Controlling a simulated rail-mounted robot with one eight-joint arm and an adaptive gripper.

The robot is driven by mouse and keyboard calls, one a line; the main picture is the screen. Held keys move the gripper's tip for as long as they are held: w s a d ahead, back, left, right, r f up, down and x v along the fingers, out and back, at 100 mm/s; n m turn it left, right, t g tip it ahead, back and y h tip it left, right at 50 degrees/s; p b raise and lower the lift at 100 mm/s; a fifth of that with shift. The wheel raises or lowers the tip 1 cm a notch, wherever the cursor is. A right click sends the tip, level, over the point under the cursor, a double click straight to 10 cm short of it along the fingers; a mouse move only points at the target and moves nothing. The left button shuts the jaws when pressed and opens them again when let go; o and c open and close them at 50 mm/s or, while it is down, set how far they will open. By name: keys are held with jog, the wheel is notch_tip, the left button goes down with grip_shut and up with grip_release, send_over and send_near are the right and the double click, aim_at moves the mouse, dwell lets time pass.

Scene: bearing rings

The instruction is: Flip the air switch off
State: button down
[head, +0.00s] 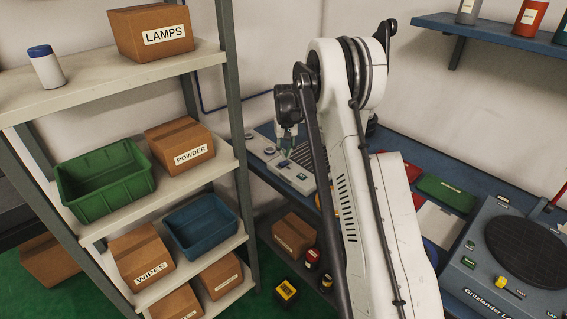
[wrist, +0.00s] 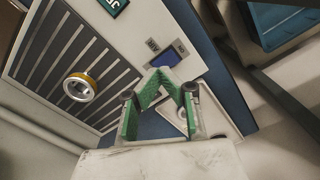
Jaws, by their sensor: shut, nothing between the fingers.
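My gripper (wrist: 160,76) has green-padded fingers whose tips meet with nothing between them. In the head view my gripper (head: 288,145) is small, above the same unit (head: 293,176) on the blue bench, partly behind my arm. A light plate (wrist: 217,118) with a small round part lies behind the fingers and is partly hidden.
A yellow-rimmed metal ring (wrist: 80,87) lies on the slotted plate. A shelf (head: 120,205) with boxes and bins stands at the left. A turntable machine (head: 510,255) stands at the right of the bench. My arm covers the middle of the head view.

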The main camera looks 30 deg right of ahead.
aim_at(285, 162)
jog(key=shift+r+p, duration=0.55)
jog(key=shift+r, duration=1.7)
